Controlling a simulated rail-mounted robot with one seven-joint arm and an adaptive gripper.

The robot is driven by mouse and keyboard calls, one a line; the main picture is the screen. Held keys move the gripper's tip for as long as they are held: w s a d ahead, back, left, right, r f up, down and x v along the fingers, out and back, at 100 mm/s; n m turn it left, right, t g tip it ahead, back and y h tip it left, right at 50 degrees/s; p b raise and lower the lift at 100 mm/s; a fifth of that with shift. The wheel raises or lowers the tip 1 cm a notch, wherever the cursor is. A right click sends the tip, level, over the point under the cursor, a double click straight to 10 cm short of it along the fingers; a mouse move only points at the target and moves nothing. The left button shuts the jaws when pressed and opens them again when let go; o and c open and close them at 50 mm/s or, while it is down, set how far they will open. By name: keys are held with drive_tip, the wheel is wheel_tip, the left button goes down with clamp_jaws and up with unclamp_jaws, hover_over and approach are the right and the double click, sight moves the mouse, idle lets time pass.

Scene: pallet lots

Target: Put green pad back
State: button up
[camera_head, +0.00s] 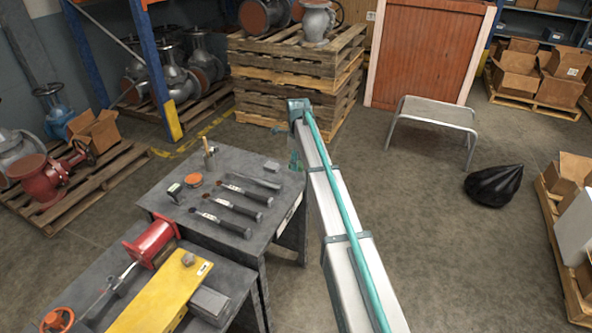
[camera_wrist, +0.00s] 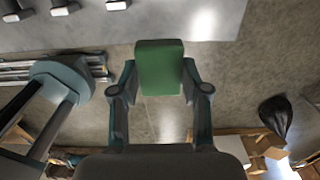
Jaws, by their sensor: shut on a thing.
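The green pad (camera_wrist: 160,66) is a block held between the two fingertips of my gripper (camera_wrist: 160,82) in the wrist view. My gripper is shut on it, with a finger at each side. Bare floor shows behind the pad, and the edge of a grey table lies beyond it at the top of the wrist view. In the head view my arm crosses the right side of the grey worktable (camera_head: 237,160); I cannot make out the pad there.
The worktable holds several black-handled tools (camera_head: 231,223), an orange disc (camera_head: 194,180), a small dark item with a green part (camera_head: 174,190), a cup (camera_head: 209,158) and a grey block (camera_head: 272,166). A metal stool (camera_head: 437,112) and a black bag (camera_head: 494,187) stand right.

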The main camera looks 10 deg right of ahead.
drive_tip(key=p, duration=0.1)
hover_over(295, 176)
wheel_tip(295, 176, down, 7)
drive_tip(key=shift+r, duration=0.2)
drive_tip(key=shift+f+p, duration=0.65)
drive_tip(key=shift+f, duration=1)
drive_tip(key=shift+f, duration=0.1)
drive_tip(key=o, duration=1.1)
drive_tip(key=shift+d+r+b, duration=0.1)
drive_tip(key=shift+r+b, duration=1)
drive_tip(key=shift+r, duration=5.05)
